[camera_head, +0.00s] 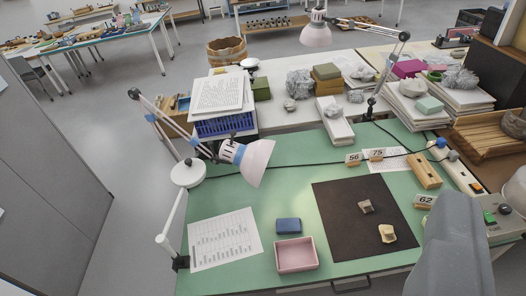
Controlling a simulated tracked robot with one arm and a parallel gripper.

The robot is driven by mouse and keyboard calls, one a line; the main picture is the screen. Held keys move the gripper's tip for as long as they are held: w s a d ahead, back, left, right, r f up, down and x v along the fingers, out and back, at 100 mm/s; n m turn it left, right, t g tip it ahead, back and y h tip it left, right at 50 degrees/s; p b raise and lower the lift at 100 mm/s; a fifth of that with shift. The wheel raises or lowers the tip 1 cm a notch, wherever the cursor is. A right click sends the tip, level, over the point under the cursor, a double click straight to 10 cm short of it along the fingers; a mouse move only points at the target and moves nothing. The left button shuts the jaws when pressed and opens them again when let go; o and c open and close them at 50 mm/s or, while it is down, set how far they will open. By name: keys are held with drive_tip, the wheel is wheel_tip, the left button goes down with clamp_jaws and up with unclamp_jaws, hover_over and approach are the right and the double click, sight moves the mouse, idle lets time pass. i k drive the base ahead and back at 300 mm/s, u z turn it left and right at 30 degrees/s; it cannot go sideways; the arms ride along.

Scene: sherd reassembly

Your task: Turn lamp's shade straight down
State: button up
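A desk lamp with a pale pinkish-white shade (248,160) stands at the left of the green table.
The green table (285,195) holds a dark mat (345,225) with two sherds, a pink tray (296,255), a blue block (288,226) and a printed sheet (225,240). A blue crate (225,124) with papers stands behind the near lamp. Stacked books and stones crowd the back bench.

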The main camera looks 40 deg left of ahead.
sight(251, 159)
drive_tip(key=z, duration=0.3)
drive_tip(key=k, duration=0.4)
drive_tip(key=z, duration=0.35)
drive_tip(key=i, duration=1.3)
drive_tip(key=u, duration=1)
drive_tip(key=i, duration=1)
drive_tip(key=u, duration=1.1)
drive_tip(key=i, duration=0.3)
drive_tip(key=u, duration=0.05)
drive_tip(key=k, duration=0.9)
drive_tip(key=u, duration=0.15)
drive_tip(key=i, duration=0.9)
drive_tip(key=z, duration=0.05)
